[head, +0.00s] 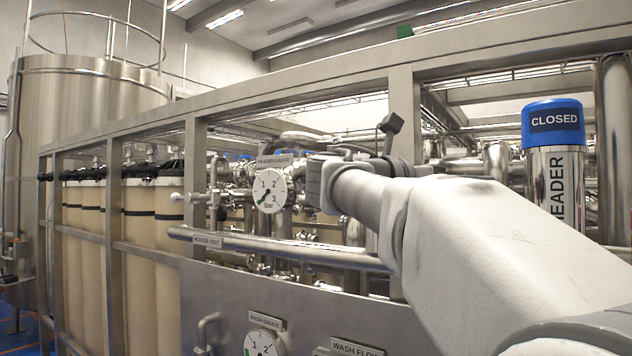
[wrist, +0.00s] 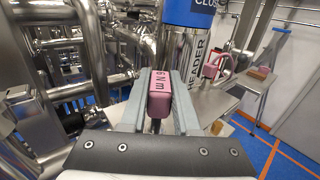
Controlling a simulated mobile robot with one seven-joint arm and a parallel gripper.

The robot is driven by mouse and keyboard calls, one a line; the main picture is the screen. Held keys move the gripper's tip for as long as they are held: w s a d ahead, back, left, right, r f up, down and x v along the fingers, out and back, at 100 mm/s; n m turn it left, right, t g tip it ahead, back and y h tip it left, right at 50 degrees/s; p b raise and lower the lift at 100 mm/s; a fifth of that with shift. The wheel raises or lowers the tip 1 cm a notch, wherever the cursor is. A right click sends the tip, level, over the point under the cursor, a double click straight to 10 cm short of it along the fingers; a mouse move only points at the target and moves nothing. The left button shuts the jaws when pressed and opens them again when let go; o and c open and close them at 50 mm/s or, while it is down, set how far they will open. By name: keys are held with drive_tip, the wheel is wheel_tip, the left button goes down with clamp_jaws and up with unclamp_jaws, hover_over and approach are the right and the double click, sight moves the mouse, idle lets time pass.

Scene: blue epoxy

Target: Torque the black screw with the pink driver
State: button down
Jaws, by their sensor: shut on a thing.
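In the wrist view, my gripper (wrist: 160,73) is shut on the pink driver (wrist: 159,98), a block-shaped handle marked "6 Nm" held between two grey fingers. A thin dark shaft shows below the handle; its tip cannot be made out. I cannot pick out the black screw in either view. In the head view, my arm reaches from the lower right to the steel frame, and the gripper's fingers and the driver are hidden behind it.
A blue-capped steel column (head: 553,130) labelled "CLOSED" and "HEADER" stands right of my arm. A steel frame (head: 400,110), a header gauge (head: 269,191) and a horizontal pipe (head: 290,250) are close by. A pink looped object (wrist: 216,66) rests on a bench at right.

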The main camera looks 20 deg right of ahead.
drive_tip(key=shift+f+b, duration=0.45)
drive_tip(key=shift+f, duration=0.4)
drive_tip(key=c, duration=0.6)
unclamp_jaws()
drive_tip(key=shift+o, duration=0.2)
drive_tip(key=shift+r+p, duration=0.8)
drive_tip(key=shift+p, duration=0.25)
drive_tip(key=shift+f, duration=0.1)
